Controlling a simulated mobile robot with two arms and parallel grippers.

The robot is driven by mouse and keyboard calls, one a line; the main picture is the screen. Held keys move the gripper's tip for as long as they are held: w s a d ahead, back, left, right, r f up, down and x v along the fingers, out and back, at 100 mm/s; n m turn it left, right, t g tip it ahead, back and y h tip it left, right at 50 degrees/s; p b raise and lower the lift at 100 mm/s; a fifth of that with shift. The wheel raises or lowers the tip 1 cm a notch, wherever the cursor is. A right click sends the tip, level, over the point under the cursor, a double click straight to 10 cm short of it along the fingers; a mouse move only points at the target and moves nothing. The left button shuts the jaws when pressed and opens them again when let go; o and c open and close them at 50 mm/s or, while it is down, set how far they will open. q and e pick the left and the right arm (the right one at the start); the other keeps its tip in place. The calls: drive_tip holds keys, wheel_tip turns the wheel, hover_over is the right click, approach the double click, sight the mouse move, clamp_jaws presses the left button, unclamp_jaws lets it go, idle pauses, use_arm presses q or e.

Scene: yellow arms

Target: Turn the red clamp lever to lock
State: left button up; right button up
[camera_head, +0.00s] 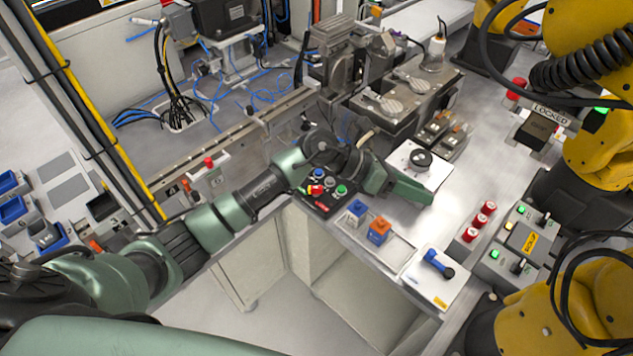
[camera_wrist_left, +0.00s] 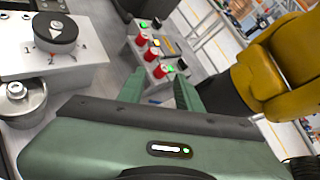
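I cannot make out a red clamp lever for certain. A blue lever (camera_head: 437,262) with a dark round end lies on a white plate at the front right of the bench. Several red knobs (camera_head: 480,221) stand in a row to its right; they also show in the left wrist view (camera_wrist_left: 154,54). My left gripper (camera_head: 424,195) is over the bench, between the dial plate and the blue lever. Its two green fingers (camera_wrist_left: 158,76) are apart in the wrist view, with nothing visible between them. My right gripper does not show.
A black dial (camera_head: 421,159) sits on a white block beside my left gripper. A button panel (camera_head: 328,192) lies under my left arm. Blue and orange blocks (camera_head: 379,231) stand in a tray. Yellow robot arms (camera_head: 600,150) crowd the right side.

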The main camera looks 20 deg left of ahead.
sight(316, 187)
use_arm(q)
drive_tip(key=a+f+m+y, duration=0.1)
drive_tip(key=a+y, duration=0.1)
drive_tip(key=a, duration=0.1)
drive_tip(key=w+a+f+m+g+y, duration=0.1)
drive_tip(key=a+f+y, duration=0.1)
drive_tip(key=a, duration=0.1)
drive_tip(key=a+f+m+g+y, duration=0.1)
drive_tip(key=a+y, duration=0.1)
drive_tip(key=a, duration=0.1)
drive_tip(key=shift+w+a+f+y, duration=0.3)
drive_tip(key=shift+w+f, duration=0.1)
drive_tip(key=a+y, duration=0.2)
drive_tip(key=a, duration=0.2)
drive_tip(key=w+a+y, duration=0.1)
drive_tip(key=a+y, duration=0.1)
drive_tip(key=a, duration=0.3)
drive_tip(key=a+r+y, duration=0.1)
drive_tip(key=a+y, duration=0.1)
drive_tip(key=a, duration=0.2)
drive_tip(key=shift+w+a+m+g, duration=0.15)
drive_tip(key=shift+a+m+g, duration=0.05)
drive_tip(key=shift+m+g, duration=0.2)
drive_tip(key=shift+a+f+p, duration=0.1)
drive_tip(key=shift+f+p, duration=0.05)
drive_tip(key=shift+p, duration=0.2)
wheel_tip(316, 187, down, 6)
drive_tip(key=shift+f+p, duration=0.1)
drive_tip(key=shift+p, duration=0.95)
drive_tip(key=shift+f, duration=0.5)
